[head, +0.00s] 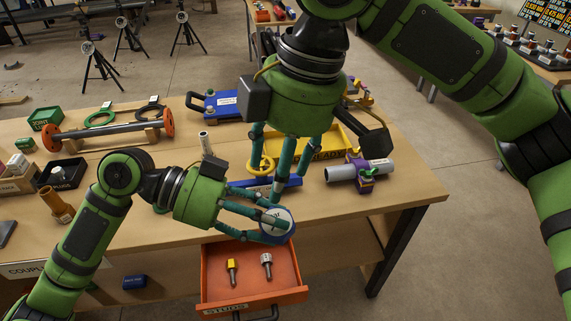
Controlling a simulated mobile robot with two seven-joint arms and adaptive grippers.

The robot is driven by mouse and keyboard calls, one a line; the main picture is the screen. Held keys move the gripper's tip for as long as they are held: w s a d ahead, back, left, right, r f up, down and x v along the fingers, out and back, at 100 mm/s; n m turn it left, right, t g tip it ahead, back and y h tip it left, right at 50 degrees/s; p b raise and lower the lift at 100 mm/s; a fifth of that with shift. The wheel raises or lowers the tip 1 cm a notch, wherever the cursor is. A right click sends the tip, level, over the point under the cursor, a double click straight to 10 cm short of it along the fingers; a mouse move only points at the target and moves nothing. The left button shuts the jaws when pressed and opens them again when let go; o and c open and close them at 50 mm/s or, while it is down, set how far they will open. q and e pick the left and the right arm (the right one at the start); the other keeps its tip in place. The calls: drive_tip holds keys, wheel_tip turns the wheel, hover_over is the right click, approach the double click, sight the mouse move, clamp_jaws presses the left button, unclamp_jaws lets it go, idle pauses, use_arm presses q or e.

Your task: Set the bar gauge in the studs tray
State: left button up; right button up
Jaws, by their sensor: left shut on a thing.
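The bar gauge (277,219), a round white-faced dial with a blue body, is in my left gripper (262,222). The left gripper's teal fingers are closed around it, above the table's front edge and the back of the open drawer. The studs tray (207,277) is an orange pulled-out drawer labelled STUDS, below the gauge. A yellow-topped stud (231,271) and a grey-topped stud (266,264) lie in it with bare floor around them. My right gripper (290,168) points down over the table behind, its fingers spread with nothing seen between them.
A yellow tray (335,138), a yellow handwheel (262,166) and a grey pipe in a purple clamp (364,176) are near my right gripper. An orange-flanged pipe (110,131) and a brown fitting (57,206) are on the left. The table's front right (400,205) is clear.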

sight(277, 229)
drive_tip(key=shift+h, duration=0.3)
drive_tip(key=f, duration=0.8)
drive_tip(key=a+f, duration=0.1)
drive_tip(key=f, duration=0.2)
drive_tip(key=shift+s+f, duration=0.4)
drive_tip(key=c, duration=0.8)
use_arm(q)
drive_tip(key=o, duration=1.2)
use_arm(e)
drive_tip(key=shift+c, duration=0.7)
use_arm(q)
drive_tip(key=shift+o, duration=0.7)
use_arm(e)
drive_tip(key=shift+c, duration=0.9)
